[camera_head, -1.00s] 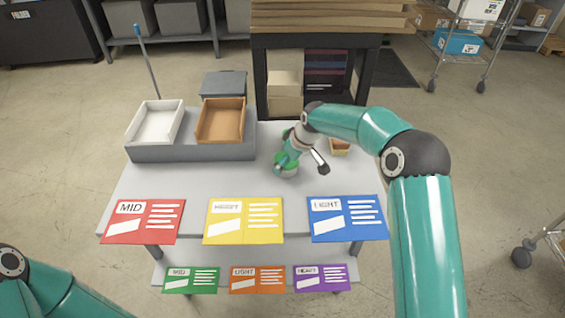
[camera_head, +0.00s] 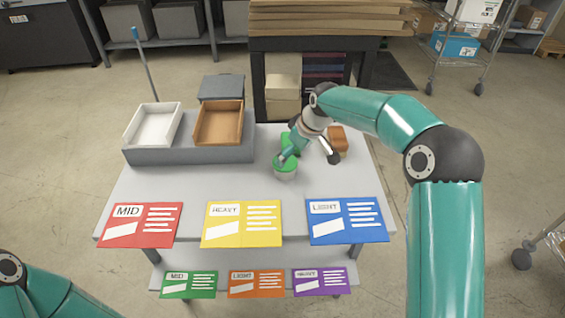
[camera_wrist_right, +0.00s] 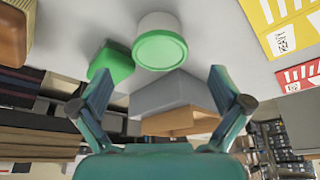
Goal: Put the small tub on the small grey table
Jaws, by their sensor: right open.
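A small white tub (camera_head: 285,173) with a green lid stands upright on the grey table (camera_head: 165,182). In the right wrist view the tub (camera_wrist_right: 160,50) is ahead of and apart from the fingertips. My right gripper (camera_head: 308,158) is over the table at the tub's back right; one finger overlaps the lid in the head view. In the wrist view the gripper (camera_wrist_right: 158,88) is open with nothing between its fingers. A small grey flat-topped piece (camera_head: 222,86) stands behind the table; I cannot tell whether it is the small grey table. My left gripper is out of view.
A green object (camera_head: 291,141) is just behind the tub, and a brown block (camera_head: 338,138) is to its right. A white tray (camera_head: 153,125) and a brown tray (camera_head: 218,124) sit on a grey riser at the back left. Coloured cards line the front; the table's middle left is clear.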

